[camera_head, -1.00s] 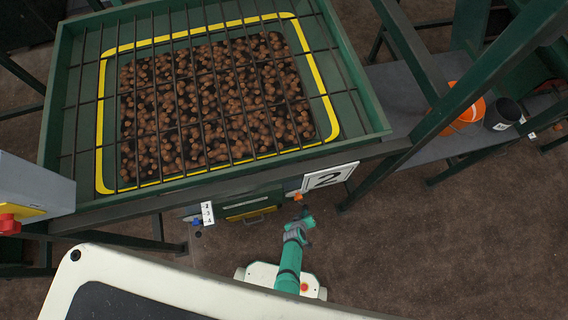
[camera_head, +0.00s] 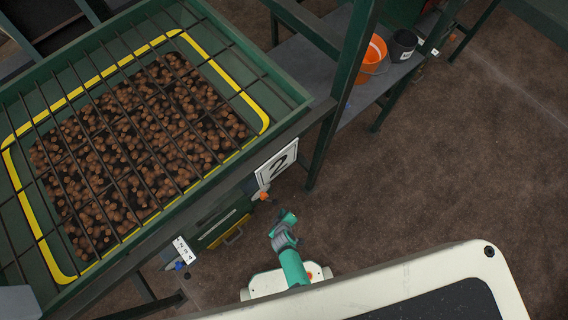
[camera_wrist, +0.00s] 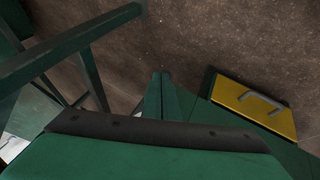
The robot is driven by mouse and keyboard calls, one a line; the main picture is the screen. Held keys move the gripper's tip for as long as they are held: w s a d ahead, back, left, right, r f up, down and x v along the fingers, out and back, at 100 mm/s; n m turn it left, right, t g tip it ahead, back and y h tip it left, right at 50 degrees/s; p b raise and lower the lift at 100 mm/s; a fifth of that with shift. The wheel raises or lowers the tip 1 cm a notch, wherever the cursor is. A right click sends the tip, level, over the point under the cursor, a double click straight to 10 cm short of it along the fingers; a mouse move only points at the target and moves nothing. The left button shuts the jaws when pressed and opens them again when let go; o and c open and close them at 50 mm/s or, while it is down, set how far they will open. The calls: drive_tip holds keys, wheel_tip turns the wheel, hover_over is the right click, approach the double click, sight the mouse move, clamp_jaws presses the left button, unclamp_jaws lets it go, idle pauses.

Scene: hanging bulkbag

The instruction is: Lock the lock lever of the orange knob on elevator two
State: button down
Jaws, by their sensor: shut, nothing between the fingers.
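The orange knob (camera_head: 264,196) shows small in the head view, just below the white sign with a black 2 (camera_head: 277,163) on the dark green elevator. Its lock lever is too small to make out. My gripper (camera_head: 289,214) is to the right of and slightly below the knob in that picture, apart from it. In the wrist view my gripper (camera_wrist: 161,75) shows as two green fingers closed together with nothing between them. The knob cannot be made out in the wrist view.
A yellow panel with a grey handle (camera_wrist: 285,118) lies right of my fingers. The elevator's grated hopper (camera_head: 287,91) holds round brown pieces. A blue knob (camera_head: 179,266) sits farther left. An orange bucket (camera_head: 372,56) and a dark bucket (camera_head: 403,45) stand on a shelf. Open floor lies right.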

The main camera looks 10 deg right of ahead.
drive_tip(key=shift+s+d+r, duration=0.1)
drive_tip(key=shift+s+r, duration=0.2)
drive_tip(key=shift+r, duration=0.25)
drive_tip(key=shift+s+d+r, duration=0.1)
drive_tip(key=shift+s+r, duration=0.15)
drive_tip(key=shift+r, duration=0.3)
drive_tip(key=s+a+r+m+t, duration=0.2)
drive_tip(key=s+r+t, duration=0.1)
drive_tip(key=r, duration=1.3)
drive_tip(key=s+a+r+m+t, duration=0.2)
drive_tip(key=s+r+t, duration=0.1)
drive_tip(key=r, duration=1.4)
drive_tip(key=s+a+r+m+t+y, duration=0.1)
drive_tip(key=s+r, duration=0.4)
drive_tip(key=r, duration=1.2)
drive_tip(key=shift+s+a+r+m+t, duration=0.3)
drive_tip(key=shift+a+m+t, duration=0.15)
drive_tip(key=shift+m+t, duration=0.45)
